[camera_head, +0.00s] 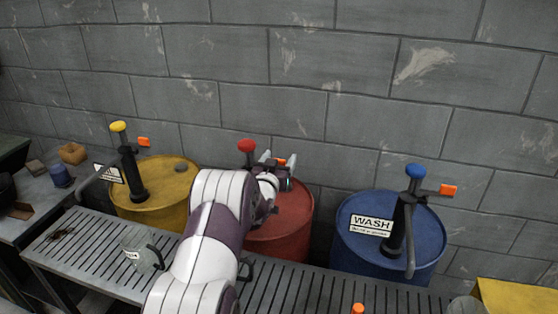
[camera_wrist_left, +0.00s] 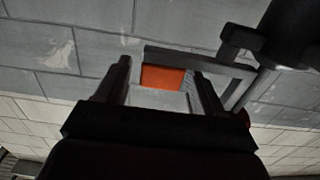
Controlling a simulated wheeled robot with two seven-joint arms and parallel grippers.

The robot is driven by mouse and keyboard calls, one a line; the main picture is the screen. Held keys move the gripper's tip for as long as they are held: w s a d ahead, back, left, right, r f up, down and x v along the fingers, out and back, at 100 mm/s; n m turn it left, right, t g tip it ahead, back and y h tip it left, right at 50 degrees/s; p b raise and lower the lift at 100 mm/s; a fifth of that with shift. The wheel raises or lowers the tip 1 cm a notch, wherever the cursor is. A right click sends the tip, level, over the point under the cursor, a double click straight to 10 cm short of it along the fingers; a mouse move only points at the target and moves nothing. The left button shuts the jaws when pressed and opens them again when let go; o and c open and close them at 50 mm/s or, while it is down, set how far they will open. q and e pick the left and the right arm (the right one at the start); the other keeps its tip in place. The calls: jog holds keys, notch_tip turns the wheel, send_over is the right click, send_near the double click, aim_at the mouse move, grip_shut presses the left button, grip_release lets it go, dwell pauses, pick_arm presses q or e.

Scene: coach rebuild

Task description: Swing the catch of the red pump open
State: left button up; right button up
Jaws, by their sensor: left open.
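The red pump stands on the red drum (camera_head: 292,215), with its red knob (camera_head: 247,146) showing; my left arm hides much of its body. My left gripper (camera_head: 279,162) is open beside the pump top. The catch's orange end (camera_head: 281,161) shows near the fingertips. In the left wrist view the orange end (camera_wrist_left: 163,77) appears between the two spread fingers of my left gripper (camera_wrist_left: 158,88). I cannot tell whether either finger touches it. The dark pump body (camera_wrist_left: 285,35) is at the upper right there. My right gripper is not in view.
A yellow drum (camera_head: 165,215) with a yellow-knobbed pump (camera_head: 130,165) stands left. A blue drum (camera_head: 350,255) with a blue-knobbed pump (camera_head: 405,215) stands right. A labelled jug (camera_head: 137,248) is on the slatted bench (camera_head: 290,290) in front. The block wall (camera_head: 300,60) is close behind.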

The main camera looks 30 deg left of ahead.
pick_arm(q)
grip_shut()
jog(key=shift+s+h, duration=0.1)
jog(key=shift+h, duration=0.2)
jog(key=shift+s+a+m+g+h+p, duration=0.15)
jog(key=shift+s+m+h+p, duration=0.3)
jog(key=shift+m+h, duration=1.1)
jog(key=shift+s+d+m+g+h+p, duration=0.2)
jog(key=shift+s+m+h, duration=0.6)
jog(key=shift+h, duration=1.4)
jog(key=shift+s+a+m+g+h+p, duration=0.25)
jog(key=shift+m+h+p, duration=0.2)
jog(key=shift+m+h, duration=1.2)
jog(key=shift+h, duration=0.3)
